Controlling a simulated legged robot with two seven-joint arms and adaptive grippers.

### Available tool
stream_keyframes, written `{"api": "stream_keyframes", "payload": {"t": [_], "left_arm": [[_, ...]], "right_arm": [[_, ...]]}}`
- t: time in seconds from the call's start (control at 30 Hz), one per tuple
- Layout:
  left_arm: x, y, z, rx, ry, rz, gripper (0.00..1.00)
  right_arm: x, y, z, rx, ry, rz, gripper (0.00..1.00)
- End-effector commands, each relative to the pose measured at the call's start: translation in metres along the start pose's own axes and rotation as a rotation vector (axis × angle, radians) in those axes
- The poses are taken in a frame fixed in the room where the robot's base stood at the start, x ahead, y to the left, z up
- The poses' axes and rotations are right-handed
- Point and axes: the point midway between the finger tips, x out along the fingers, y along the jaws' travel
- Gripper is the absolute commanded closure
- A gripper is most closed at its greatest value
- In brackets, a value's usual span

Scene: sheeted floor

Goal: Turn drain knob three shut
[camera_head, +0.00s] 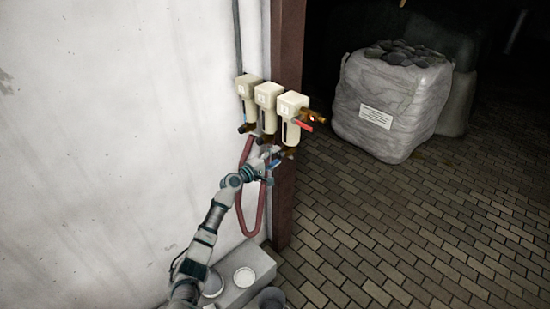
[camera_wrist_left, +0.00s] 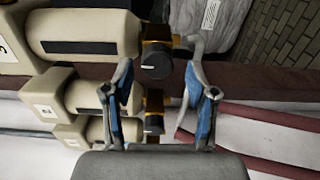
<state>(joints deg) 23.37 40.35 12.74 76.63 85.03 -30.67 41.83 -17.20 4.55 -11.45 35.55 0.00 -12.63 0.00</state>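Three cream filter units hang in a row on the wall; the third unit (camera_head: 293,108) is the rightmost and nearest. In the left wrist view its bowl (camera_wrist_left: 85,33) lies at the top, with a brass drain fitting. The dark round drain knob three (camera_wrist_left: 156,62) bears a short white mark. My left gripper (camera_head: 274,158) is just below the third unit. In the left wrist view my left gripper (camera_wrist_left: 160,70) is open, its fingertips on either side of drain knob three. I cannot tell whether they touch it. My right gripper is not in view.
The second drain knob (camera_wrist_left: 154,123) is close below, between my fingers' bases. A red-handled valve (camera_head: 306,122) sticks out to the right. A red hose (camera_head: 243,205) hangs behind my arm. A brown post (camera_head: 286,190) stands beside; a white bulk bag (camera_head: 385,105) is farther back.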

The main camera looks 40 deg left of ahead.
Motion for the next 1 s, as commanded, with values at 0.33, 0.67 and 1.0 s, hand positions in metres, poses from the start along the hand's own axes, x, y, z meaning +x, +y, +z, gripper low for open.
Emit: {"api": "stream_keyframes", "payload": {"t": [0.33,0.67,1.0], "left_arm": [[-0.026,-0.001,0.002,0.005,-0.002,-0.003,0.43],[-0.094,-0.004,-0.003,-0.001,0.000,-0.004,0.43],[-0.119,-0.003,-0.004,-0.003,0.000,-0.002,0.43]], "right_arm": [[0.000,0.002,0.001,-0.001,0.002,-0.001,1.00],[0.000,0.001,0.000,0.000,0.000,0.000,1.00],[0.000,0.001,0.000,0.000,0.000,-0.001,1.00]]}}
